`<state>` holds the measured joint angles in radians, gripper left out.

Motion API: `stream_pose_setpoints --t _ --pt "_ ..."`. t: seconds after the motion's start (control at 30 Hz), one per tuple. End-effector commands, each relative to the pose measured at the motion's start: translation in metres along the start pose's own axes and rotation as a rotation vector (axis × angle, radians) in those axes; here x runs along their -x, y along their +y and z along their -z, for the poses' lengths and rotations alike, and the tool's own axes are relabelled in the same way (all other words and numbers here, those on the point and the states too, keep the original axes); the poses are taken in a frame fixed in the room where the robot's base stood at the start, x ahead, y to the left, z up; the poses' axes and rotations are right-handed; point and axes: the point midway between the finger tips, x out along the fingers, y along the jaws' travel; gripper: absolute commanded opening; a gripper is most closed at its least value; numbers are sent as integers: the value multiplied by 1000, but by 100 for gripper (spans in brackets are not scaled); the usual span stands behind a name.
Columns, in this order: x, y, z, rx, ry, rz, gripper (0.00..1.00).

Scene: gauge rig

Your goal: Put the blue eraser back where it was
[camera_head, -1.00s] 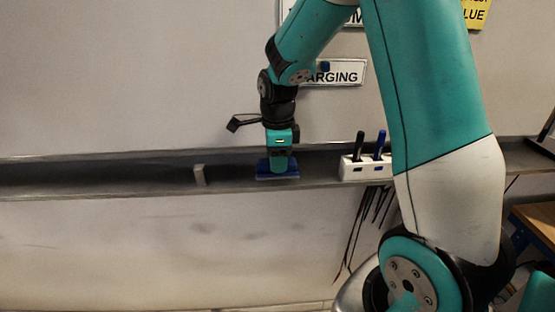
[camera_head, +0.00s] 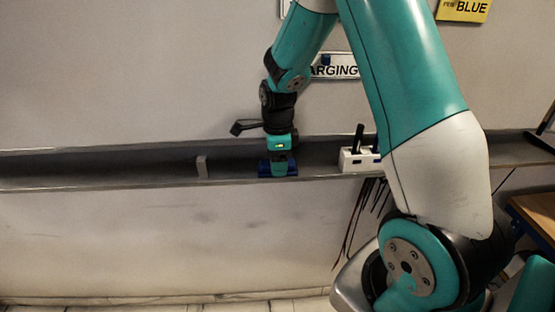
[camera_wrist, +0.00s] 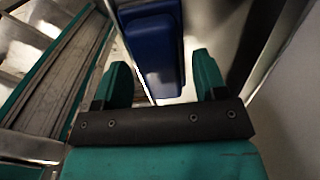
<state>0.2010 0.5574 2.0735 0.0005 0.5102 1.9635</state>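The blue eraser (camera_head: 264,168) lies in the grey wall tray (camera_head: 100,170), right of a small pale block. My gripper (camera_head: 279,172) is over it from above, its fingers hiding the eraser's middle in the head view. In the wrist view the eraser (camera_wrist: 155,50) shows between the two teal fingers of my gripper (camera_wrist: 160,65). The fingers stand apart, with a visible gap on each side of the eraser, so the gripper looks open.
The small pale block (camera_head: 201,167) stands in the tray left of the eraser. A white pen holder (camera_head: 350,160) with a black marker (camera_head: 358,138) is to the right, partly hidden by my arm. The tray's left stretch is clear.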

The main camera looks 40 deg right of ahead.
Motion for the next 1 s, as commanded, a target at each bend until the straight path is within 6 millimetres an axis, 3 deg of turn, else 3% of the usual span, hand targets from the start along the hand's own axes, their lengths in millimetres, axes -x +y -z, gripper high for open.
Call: stream_pose_setpoints --t 0.27,0.7,1.0 --pt "7 -1 0 0 -2 4 66" --pt "94 -1 0 0 -3 6 66" --pt "124 7 -5 71 -9 3 66"
